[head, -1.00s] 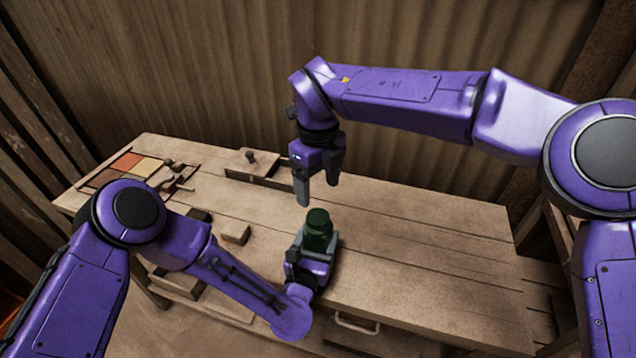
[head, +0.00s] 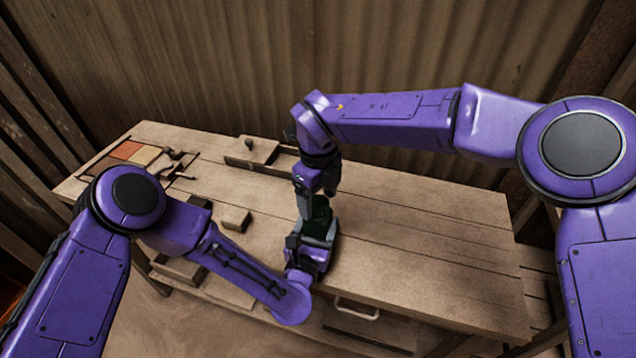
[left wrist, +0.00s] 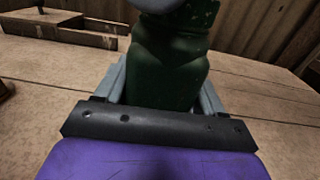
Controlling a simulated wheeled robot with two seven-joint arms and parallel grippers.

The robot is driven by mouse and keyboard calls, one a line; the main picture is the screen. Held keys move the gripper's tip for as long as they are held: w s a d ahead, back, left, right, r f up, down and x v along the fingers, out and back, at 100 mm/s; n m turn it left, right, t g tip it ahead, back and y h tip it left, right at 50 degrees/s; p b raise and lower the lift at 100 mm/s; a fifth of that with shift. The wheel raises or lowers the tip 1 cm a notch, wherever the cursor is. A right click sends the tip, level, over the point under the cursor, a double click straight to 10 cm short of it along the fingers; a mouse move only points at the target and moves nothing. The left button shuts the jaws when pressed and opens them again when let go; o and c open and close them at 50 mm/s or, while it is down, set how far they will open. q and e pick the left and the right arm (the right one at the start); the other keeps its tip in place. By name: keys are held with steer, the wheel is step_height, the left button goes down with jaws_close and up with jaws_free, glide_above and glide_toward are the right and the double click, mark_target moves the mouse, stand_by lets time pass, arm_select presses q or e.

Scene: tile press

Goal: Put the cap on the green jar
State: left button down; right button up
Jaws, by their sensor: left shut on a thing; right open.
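The dark green jar (head: 318,228) stands upright near the front of the bench, and its body fills the middle of the left wrist view (left wrist: 165,70). My left gripper (left wrist: 163,88) is shut on the jar, with a grey finger on each side of its body. A ribbed dark green piece (left wrist: 200,16), which looks like the cap, sits at the jar's top; I cannot tell how firmly it is seated. My right gripper (head: 318,205) is open and points down at the jar's top, its fingers around or beside it. It hides much of the top.
A wooden block (head: 236,219) lies on the bench left of the jar. A wooden box with a knob (head: 258,150) stands at the back. Coloured tiles (head: 140,155) lie in a tray at the far left. The bench's right side (head: 430,235) is clear.

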steer(key=shift+f, duration=0.25)
steer(key=c, duration=1.1)
steer(key=o, duration=1.2)
steer(key=shift+o, duration=0.2)
steer(key=shift+r, duration=0.1)
